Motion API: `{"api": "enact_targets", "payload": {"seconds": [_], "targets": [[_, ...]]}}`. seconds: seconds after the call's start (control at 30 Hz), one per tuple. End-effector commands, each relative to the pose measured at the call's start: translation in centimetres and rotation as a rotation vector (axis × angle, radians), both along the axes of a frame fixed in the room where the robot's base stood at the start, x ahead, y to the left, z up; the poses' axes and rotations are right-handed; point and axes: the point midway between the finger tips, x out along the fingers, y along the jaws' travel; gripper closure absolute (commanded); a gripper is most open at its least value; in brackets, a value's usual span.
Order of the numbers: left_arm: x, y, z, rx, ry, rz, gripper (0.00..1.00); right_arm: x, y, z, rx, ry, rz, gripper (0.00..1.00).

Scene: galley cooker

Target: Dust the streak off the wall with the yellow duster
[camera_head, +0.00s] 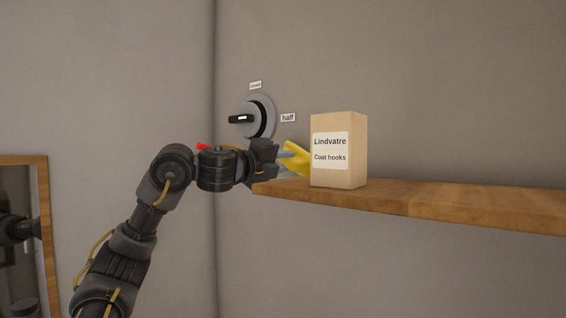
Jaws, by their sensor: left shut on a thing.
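The yellow duster (296,157) is at the tip of my left gripper (283,156), above the left end of the wooden shelf. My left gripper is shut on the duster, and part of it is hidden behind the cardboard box. I cannot tell whether the duster touches the wall or the shelf. No streak can be made out on the wall (430,90). My right gripper is not in view.
The cardboard box (339,177) labelled "Lindvatre Coat hooks" stands on the shelf (450,200), just right of my left gripper. A round knob (256,118) with a "half" label (288,118) is on the wall above. A wood-framed mirror (44,215) is at far left.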

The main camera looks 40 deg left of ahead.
Motion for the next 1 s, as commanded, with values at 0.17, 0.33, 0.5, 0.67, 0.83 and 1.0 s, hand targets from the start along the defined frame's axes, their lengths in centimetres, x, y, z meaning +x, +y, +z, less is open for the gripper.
{"api": "enact_targets", "payload": {"seconds": [0.17,0.33,0.5,0.67,0.83,1.0], "targets": [[0.2,0.0,0.0,0.0,0.0,0.0,0.98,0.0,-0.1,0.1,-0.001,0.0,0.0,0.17],[0.5,0.0,0.0,0.001,0.0,0.0,0.98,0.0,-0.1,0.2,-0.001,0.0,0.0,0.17],[0.7,0.0,0.0,-0.001,0.0,-0.001,0.98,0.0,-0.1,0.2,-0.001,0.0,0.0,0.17],[1.0,0.0,0.0,-0.001,0.0,-0.001,0.98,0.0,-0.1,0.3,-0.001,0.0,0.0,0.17],[1.1,0.0,0.0,0.0,-0.001,0.0,0.98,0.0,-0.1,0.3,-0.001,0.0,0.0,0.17],[1.1,0.0,0.0,0.0,-0.001,0.0,0.98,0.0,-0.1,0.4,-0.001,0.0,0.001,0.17]]}}
